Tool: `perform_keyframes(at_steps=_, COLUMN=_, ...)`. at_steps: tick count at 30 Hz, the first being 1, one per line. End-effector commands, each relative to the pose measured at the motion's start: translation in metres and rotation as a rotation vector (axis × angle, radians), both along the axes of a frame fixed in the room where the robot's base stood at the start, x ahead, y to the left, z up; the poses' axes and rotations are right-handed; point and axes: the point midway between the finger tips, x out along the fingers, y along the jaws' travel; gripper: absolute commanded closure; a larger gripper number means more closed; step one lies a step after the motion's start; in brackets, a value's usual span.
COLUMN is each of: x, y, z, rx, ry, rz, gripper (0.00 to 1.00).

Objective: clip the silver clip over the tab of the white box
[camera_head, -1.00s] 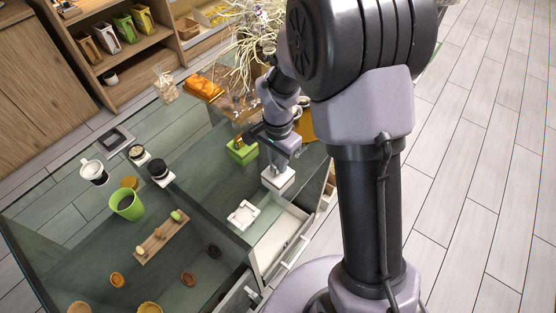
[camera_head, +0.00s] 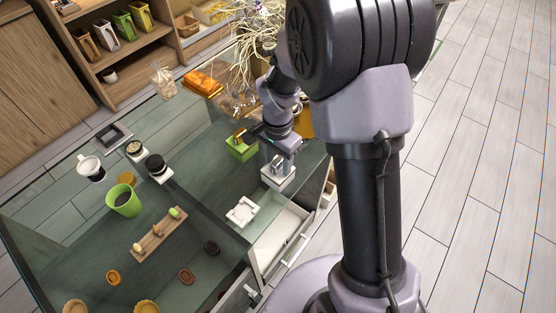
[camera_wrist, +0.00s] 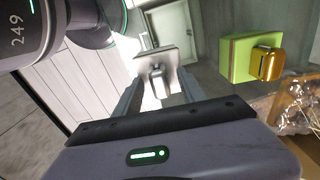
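The white box (camera_head: 279,181) is on the glass table's right part, below my gripper (camera_head: 277,163). In the wrist view the white box (camera_wrist: 146,60) lies just beyond the fingertips. The silver clip (camera_wrist: 160,82) shows between my two fingers in the wrist view, at the near edge of the white box. My gripper (camera_wrist: 160,88) looks open, with a gap on each side of the clip. The tab is hidden behind the clip, so I cannot tell how fully the clip sits over it.
A green box (camera_head: 241,149) with a gold clip (camera_wrist: 267,64) stands close by. A second white item (camera_head: 242,211) lies nearer on the table. A green cup (camera_head: 123,200), a wooden strip (camera_head: 160,232) and a mug (camera_head: 90,168) are to the left. Clear wrap is near the green box.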

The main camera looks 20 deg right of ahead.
Motion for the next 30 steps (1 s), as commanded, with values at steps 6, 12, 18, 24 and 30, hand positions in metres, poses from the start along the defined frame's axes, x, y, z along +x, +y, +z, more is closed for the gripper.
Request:
perform_keyframes(at_steps=6, x=0.000, y=0.000, z=0.001, rx=0.000, ry=0.000, rz=0.000, gripper=0.53)
perform_keyframes(at_steps=12, x=0.001, y=0.000, z=0.040, rx=0.000, ry=-0.004, rz=-0.001, gripper=0.53)
perform_keyframes(at_steps=18, x=0.001, y=0.000, z=0.110, rx=0.000, ry=-0.004, rz=-0.001, gripper=0.53)
perform_keyframes(at_steps=24, x=0.001, y=0.000, z=0.159, rx=-0.001, ry=-0.003, rz=0.000, gripper=0.53)
perform_keyframes(at_steps=30, x=0.000, y=0.000, z=0.175, rx=0.000, ry=0.000, rz=0.000, gripper=0.53)
